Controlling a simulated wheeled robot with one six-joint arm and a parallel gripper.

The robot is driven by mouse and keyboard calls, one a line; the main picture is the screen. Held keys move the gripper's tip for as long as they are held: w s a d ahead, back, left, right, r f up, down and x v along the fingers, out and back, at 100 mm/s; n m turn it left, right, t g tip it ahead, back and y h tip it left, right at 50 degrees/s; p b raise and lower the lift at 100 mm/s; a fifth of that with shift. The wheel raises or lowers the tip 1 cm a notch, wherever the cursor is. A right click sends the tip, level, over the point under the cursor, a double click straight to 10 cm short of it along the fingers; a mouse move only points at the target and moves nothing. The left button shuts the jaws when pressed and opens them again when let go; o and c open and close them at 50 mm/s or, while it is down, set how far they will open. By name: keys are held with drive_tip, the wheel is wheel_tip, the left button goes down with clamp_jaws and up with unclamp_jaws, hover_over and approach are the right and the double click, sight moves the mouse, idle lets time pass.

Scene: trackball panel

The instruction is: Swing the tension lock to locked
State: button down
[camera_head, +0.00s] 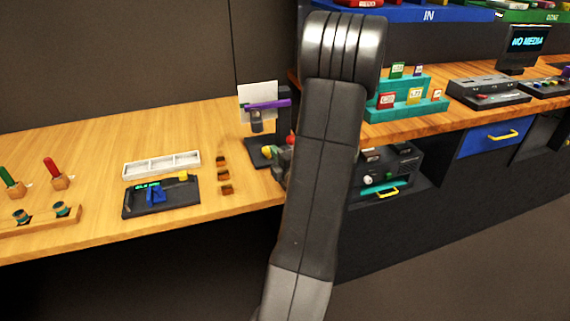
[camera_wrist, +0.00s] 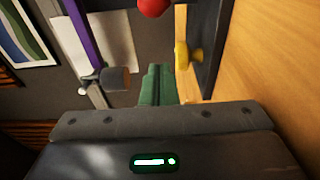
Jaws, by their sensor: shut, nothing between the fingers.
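A dark upright panel (camera_wrist: 208,50) stands at the right in the wrist view, edge-on. A yellow knob (camera_wrist: 187,54) sticks out of its face, and a red ball (camera_wrist: 155,6) shows at the top edge. I cannot tell for sure which part is the tension lock. My gripper (camera_wrist: 157,72) has its green fingers together and empty, just left of and below the yellow knob, apparently apart from it. In the head view the yellow knob (camera_head: 266,152) sits low on the black stand (camera_head: 256,160); my arm hides most of the area beside it.
A purple bar (camera_wrist: 80,32) and a grey cylinder (camera_wrist: 114,79) are left of my fingers. The wooden tabletop (camera_wrist: 265,60) lies right. A black tray (camera_head: 180,202) and a white tray (camera_head: 160,164) sit on the left table. Teal steps (camera_head: 400,108) stand right of my arm.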

drive_tip(key=shift+w+d, duration=1.3)
drive_tip(key=shift+d, duration=0.25)
drive_tip(key=shift+w+d+r+m+p, duration=0.1)
drive_tip(key=shift+d+r+m+p, duration=0.25)
drive_tip(key=shift+m+p, duration=0.7)
drive_tip(key=shift+d+r+p, duration=0.15)
drive_tip(key=shift+d+p, duration=0.05)
drive_tip(key=shift+p, duration=0.65)
drive_tip(key=p, duration=0.1)
drive_tip(key=m, duration=0.1)
drive_tip(key=d+m+p, duration=0.1)
drive_tip(key=shift+w+r+m+t+p, duration=0.25)
drive_tip(key=shift+t+p, duration=0.05)
drive_tip(key=shift+p, duration=0.05)
drive_tip(key=shift+w+d+m+p, duration=0.1)
drive_tip(key=shift+d+m+p, duration=0.35)
drive_tip(key=shift+m+p, duration=0.1)
drive_tip(key=shift+w+d+f+p, duration=0.15)
drive_tip(key=shift+d+f+p, duration=0.05)
drive_tip(key=shift+d+p, duration=0.25)
drive_tip(key=shift+d, duration=0.15)
